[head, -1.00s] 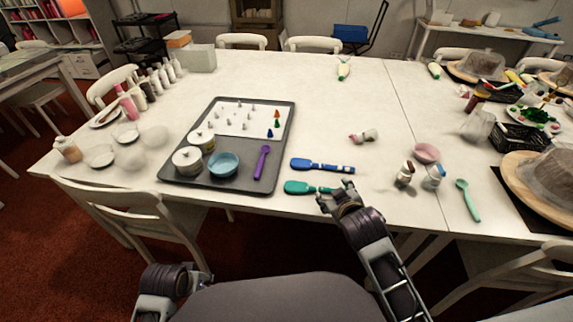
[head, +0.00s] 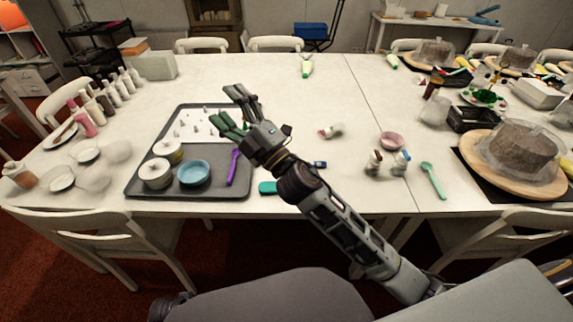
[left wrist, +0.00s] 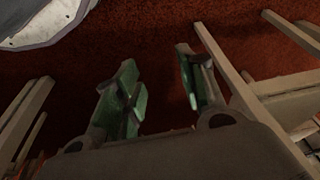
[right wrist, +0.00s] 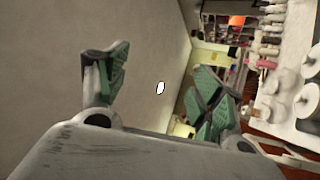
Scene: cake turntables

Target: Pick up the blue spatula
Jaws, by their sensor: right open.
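The blue spatula (head: 319,164) lies on the white table right of the grey tray. My right forearm hides most of it in the head view, and only its right end shows. My right gripper (head: 232,110) is open and empty, raised in front of the tray's upper right part in the head view. Its spread green-padded fingers also show in the right wrist view (right wrist: 155,88). My left gripper (left wrist: 162,88) is open and empty in the left wrist view, with dark red floor beyond it. It is not visible in the head view.
A teal spatula (head: 267,187) lies partly behind my right arm. The grey tray (head: 135,184) holds a blue bowl (head: 194,173), white pots and a purple spoon (head: 233,168). Small jars (head: 373,163) and a green spoon (head: 433,180) lie to the right. The table's back middle is mostly clear.

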